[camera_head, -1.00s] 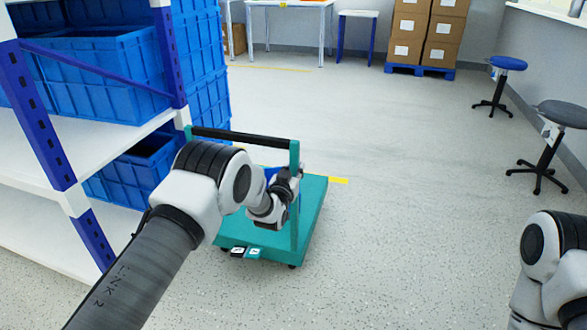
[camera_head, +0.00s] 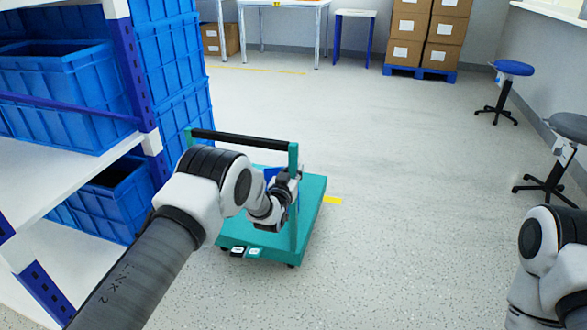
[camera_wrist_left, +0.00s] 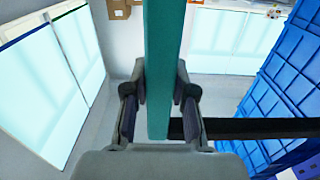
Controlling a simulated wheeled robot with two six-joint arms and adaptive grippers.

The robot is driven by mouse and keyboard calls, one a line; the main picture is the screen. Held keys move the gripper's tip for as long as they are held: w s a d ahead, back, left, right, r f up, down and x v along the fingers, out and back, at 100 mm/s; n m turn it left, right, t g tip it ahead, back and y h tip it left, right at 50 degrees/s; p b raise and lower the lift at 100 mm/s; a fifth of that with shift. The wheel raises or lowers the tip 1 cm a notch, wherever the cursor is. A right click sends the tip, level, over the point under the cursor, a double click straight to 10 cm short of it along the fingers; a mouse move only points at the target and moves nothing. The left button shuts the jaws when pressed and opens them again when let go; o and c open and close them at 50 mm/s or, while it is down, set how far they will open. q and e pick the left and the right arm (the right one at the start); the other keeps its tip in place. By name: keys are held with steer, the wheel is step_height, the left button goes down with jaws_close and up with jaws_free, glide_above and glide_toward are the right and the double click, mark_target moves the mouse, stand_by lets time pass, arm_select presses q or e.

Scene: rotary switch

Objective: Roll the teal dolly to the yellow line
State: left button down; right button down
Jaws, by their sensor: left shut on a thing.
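The teal dolly (camera_head: 314,204) stands on the floor ahead of me, with a teal frame and a black handle bar (camera_head: 240,139). My left gripper (camera_head: 284,188) is at the dolly's right upright post. In the left wrist view the jaws (camera_wrist_left: 158,105) are shut on this teal post (camera_wrist_left: 158,60), one finger on each side. Another yellow line (camera_head: 258,70) crosses the floor farther off. My left arm hides part of the deck. My right arm is at the right edge, its gripper out of view.
A shelf (camera_head: 60,185) with blue crates (camera_head: 105,200) stands close on the left. Two stools (camera_head: 515,68) (camera_head: 570,126) stand at right. Stacked boxes on a blue pallet (camera_head: 420,73) and tables are at the back. The middle floor is clear.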

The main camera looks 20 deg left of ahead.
arm_select(q)
steer(key=shift+w+r, duration=0.15)
steer(key=shift+r, duration=0.1)
steer(key=c, duration=1)
jaws_free()
steer(key=shift+f, duration=0.1)
steer(key=shift+o, duration=0.3)
steer(key=shift+w+f, duration=0.1)
steer(key=shift+w, duration=0.05)
steer(key=s, duration=1.2)
steer(key=shift+a, duration=0.15)
steer(key=shift+s+f, duration=0.1)
